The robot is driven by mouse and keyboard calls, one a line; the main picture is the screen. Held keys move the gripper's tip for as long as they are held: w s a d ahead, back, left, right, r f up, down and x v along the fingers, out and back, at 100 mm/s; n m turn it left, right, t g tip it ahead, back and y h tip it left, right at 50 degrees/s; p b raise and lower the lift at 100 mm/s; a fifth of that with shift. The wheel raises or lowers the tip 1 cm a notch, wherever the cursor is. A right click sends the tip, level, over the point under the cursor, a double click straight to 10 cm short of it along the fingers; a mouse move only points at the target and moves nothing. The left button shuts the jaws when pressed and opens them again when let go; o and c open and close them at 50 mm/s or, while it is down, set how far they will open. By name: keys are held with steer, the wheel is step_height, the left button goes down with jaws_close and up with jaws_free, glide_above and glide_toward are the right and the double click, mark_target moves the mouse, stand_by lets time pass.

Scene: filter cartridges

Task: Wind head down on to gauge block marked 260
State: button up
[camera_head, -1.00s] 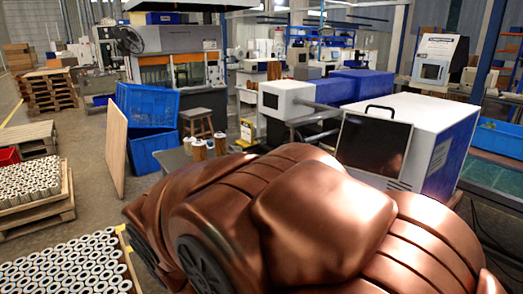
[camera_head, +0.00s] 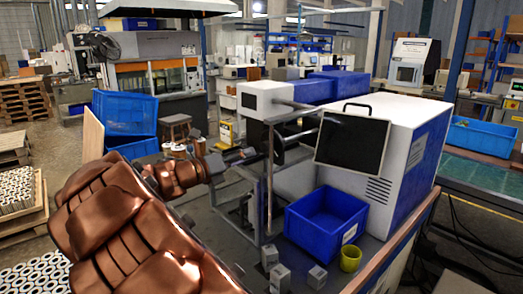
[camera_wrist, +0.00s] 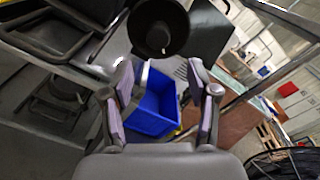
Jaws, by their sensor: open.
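My gripper (camera_head: 244,155) is open and empty at the end of my copper-coloured arm, left of a vertical metal post (camera_head: 269,190). A dark round wheel-like part (camera_head: 278,148) is by the post, just right of my gripper. In the wrist view my two fingers (camera_wrist: 162,82) are spread, and a black round part with a central hub (camera_wrist: 158,30) is ahead of them, apart from both. Three small grey blocks, a left one (camera_head: 270,255), a front one (camera_head: 280,279) and a right one (camera_head: 317,276), stand on the bench. Their markings are too small to read.
A blue bin (camera_head: 302,226) and a yellow cup (camera_head: 351,259) stand right of the post; the bin also shows in the wrist view (camera_wrist: 151,122). A dark screen (camera_head: 352,143) fronts a white and blue machine (camera_head: 410,135). Some grey bench top lies around the blocks.

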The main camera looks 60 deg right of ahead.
mark_target(263, 147)
steer(key=shift+w+r+p+x, duration=0.1)
steer(key=shift+w+p+x, duration=0.1)
steer(key=shift+x, duration=1.75)
steer(key=shift+w+r+p+x, duration=0.1)
steer(key=shift+p+x, duration=0.1)
steer(key=shift+x, duration=1.8)
steer(key=shift+d, duration=0.1)
steer(key=shift+c, duration=0.5)
jaws_close()
